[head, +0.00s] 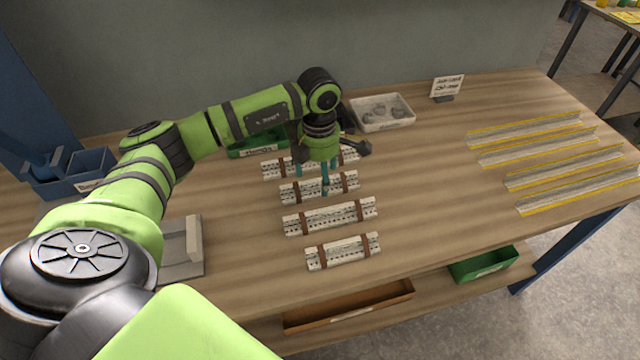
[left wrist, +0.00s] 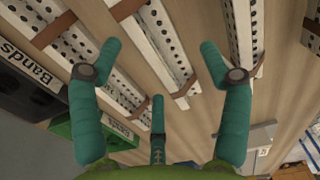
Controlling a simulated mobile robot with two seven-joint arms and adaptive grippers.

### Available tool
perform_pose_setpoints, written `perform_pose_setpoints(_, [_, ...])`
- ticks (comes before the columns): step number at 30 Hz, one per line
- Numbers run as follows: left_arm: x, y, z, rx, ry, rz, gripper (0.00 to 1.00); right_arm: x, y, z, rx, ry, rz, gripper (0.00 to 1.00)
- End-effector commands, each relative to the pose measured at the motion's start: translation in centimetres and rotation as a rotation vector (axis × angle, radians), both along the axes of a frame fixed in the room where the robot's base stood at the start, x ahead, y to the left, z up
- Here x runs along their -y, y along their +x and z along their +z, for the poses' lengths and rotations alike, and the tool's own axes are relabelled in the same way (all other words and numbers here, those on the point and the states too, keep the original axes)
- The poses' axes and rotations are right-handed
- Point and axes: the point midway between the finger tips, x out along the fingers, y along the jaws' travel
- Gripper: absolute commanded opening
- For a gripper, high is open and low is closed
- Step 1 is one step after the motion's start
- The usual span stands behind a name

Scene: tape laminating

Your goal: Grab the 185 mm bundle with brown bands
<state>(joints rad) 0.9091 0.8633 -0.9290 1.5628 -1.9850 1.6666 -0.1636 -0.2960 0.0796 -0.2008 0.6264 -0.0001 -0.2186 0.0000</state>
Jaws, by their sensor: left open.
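Several pale perforated bundles with brown bands lie in parallel rows on the table: back (head: 272,170), second (head: 293,192), third (head: 330,217) and front (head: 343,252). The front one looks shortest. No length can be read on them, so I cannot tell which is 185 mm. My left gripper (head: 314,182) points down over the second bundle, hiding part of it and of the back one. In the left wrist view its teal fingers (left wrist: 160,62) are spread and empty, with a bundle (left wrist: 158,35) between and beyond them. My right gripper is not in view.
A white tray with grey pieces (head: 382,112) and a small sign (head: 447,87) stand at the back. A green bin (head: 243,152) is behind the bundles. Long yellow-edged strips (head: 555,160) lie right. A grey fixture (head: 185,252) stands left. Table between bundles and strips is clear.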

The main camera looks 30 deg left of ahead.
Motion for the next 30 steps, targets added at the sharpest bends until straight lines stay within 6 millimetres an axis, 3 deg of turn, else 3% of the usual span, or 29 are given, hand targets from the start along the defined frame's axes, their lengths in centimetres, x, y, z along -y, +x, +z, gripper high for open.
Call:
perform_pose_setpoints(1, [0.0,0.0,-0.5,-0.007,-0.001,0.001,0.78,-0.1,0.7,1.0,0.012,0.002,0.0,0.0])
perform_pose_setpoints(6, [0.0,0.1,-2.7,-0.002,-0.001,0.0,0.78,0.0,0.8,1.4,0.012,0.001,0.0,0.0])
perform_pose_setpoints(14, [0.0,0.2,-3.2,0.001,-0.001,0.0,0.78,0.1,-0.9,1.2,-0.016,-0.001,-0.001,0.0])
perform_pose_setpoints(17, [0.0,0.2,-3.2,0.001,-0.001,0.0,0.46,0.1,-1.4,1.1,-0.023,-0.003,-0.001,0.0])
perform_pose_setpoints(19, [0.0,0.2,-3.1,0.001,-0.001,0.0,0.17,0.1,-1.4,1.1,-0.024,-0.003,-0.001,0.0])
perform_pose_setpoints(20, [0.0,0.2,-3.1,0.001,-0.001,0.0,0.1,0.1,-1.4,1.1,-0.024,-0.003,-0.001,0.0])
perform_pose_setpoints(30, [0.0,0.2,-3.0,0.002,-0.001,0.0,0.1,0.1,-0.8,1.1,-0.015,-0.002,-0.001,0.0])
